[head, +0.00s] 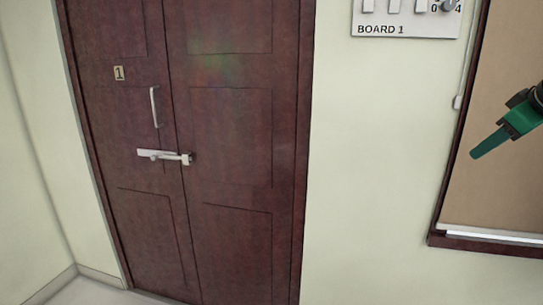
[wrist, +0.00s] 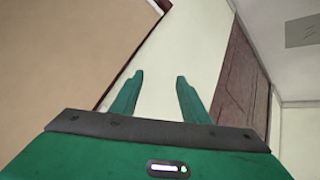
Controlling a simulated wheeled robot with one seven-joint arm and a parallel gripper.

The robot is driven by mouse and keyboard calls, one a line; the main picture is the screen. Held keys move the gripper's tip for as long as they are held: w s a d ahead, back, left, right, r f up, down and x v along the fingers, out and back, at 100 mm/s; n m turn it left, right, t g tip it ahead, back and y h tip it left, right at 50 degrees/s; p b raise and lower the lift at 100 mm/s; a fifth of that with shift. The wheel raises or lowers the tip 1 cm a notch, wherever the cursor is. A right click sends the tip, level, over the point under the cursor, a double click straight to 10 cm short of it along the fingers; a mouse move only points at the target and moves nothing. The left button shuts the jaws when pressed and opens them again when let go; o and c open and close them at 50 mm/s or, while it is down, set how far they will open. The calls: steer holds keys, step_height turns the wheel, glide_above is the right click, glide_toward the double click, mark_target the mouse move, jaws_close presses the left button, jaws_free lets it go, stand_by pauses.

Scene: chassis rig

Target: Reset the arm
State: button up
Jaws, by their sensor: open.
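My gripper (head: 489,145) is at the right side of the head view, green with a dark mount, in front of the brown board. In the wrist view its two green fingers (wrist: 158,82) stand apart with nothing between them. It is well away from the door and touches nothing that I can see. Most of my arm is outside the head view.
A dark red double door (head: 232,130) with a white handle (head: 154,107), a latch (head: 165,156) and a "1" plate (head: 119,73) is at the left. A switch panel marked BOARD 1 (head: 407,29) is on the wall. A brown framed board (head: 500,195) is at the right.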

steer(key=s+a+f+m+g, duration=0.3)
steer(key=s+f, duration=0.5)
steer(key=s+a+f+m+g, duration=0.2)
steer(key=s+a+f+m, duration=0.1)
steer(key=s+f, duration=0.6)
steer(key=s+a+f+m+g+y, duration=0.1)
steer(key=s+a+f+m+g, duration=0.2)
steer(key=s+f, duration=0.5)
steer(key=shift+s+a+f+m+g, duration=0.3)
steer(key=shift+s+a+f+m, duration=0.15)
steer(key=shift+s+m, duration=0.45)
steer(key=shift+w, duration=0.15)
